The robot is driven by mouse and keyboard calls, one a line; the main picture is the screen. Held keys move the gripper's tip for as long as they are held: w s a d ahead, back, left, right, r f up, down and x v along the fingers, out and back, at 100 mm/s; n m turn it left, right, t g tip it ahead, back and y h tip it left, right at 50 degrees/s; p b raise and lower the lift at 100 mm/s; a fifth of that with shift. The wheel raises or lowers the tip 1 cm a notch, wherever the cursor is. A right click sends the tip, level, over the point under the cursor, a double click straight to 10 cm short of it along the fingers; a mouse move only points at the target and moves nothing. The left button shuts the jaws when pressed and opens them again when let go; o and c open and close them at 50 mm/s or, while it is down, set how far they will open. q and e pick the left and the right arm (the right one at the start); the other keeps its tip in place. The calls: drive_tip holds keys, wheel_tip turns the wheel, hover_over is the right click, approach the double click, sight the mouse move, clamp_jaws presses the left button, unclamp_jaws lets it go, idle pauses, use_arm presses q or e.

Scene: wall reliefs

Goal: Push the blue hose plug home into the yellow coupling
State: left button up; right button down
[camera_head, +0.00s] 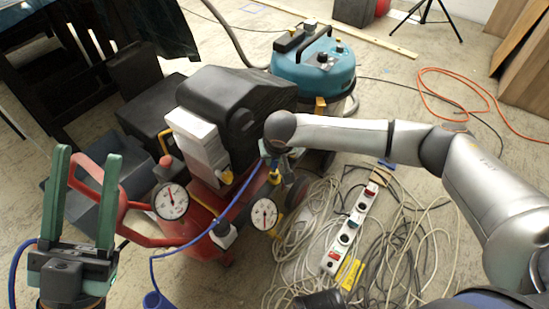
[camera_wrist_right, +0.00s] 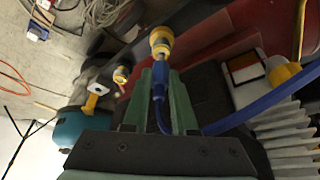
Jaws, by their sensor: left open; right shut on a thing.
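The blue hose plug (camera_wrist_right: 160,82) is held between the green fingers of my right gripper (camera_wrist_right: 159,73), which is shut on it. The yellow coupling (camera_wrist_right: 161,40) is straight ahead of the plug in the right wrist view. The plug's front end meets or nearly meets the coupling's mouth; I cannot tell how deep it sits. In the head view the coupling (camera_head: 275,177) shows just below my right wrist, and the blue hose (camera_head: 203,236) trails down to the left. My left gripper (camera_head: 84,168) is open and empty at the left.
A red compressor with two white gauges (camera_head: 171,201) and a black motor cover (camera_head: 236,92) stands around the coupling. A power strip (camera_head: 350,228) lies among tangled cables at the right. A teal vacuum (camera_head: 313,68) stands behind.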

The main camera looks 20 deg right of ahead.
drive_tip(key=shift+f+b, duration=0.9)
drive_tip(key=shift+f, duration=0.25)
drive_tip(key=c, duration=0.6)
unclamp_jaws()
drive_tip(key=shift+r, duration=0.1)
drive_tip(key=shift+c, duration=0.2)
drive_tip(key=p+v, duration=0.5)
drive_tip(key=v, duration=0.7)
drive_tip(key=shift+r, duration=0.3)
